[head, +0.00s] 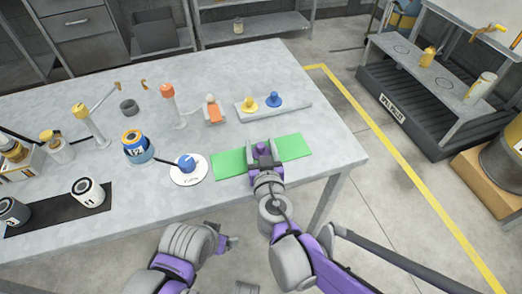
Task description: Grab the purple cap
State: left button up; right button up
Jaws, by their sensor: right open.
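A small purple piece (262,149), which looks like the purple cap, shows over the green mat (293,146) near the front right of the table. My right gripper (264,148) is over the mat with its fingers open on either side of this piece. Whether they touch it, I cannot tell. The gripper's own purple parts and body hide the area just below. My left gripper (229,243) is low in front of the table, away from the mat, and its fingers are too small to read.
A grey strip (299,110) behind the mat holds a yellow cap (249,103) and a blue cap (274,100). A blue-topped piece (187,162) sits on a white disc left of the mat. Bottles and cans crowd the table's left. The table's right end is clear.

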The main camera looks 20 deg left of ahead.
grip_shut()
dwell(0.4)
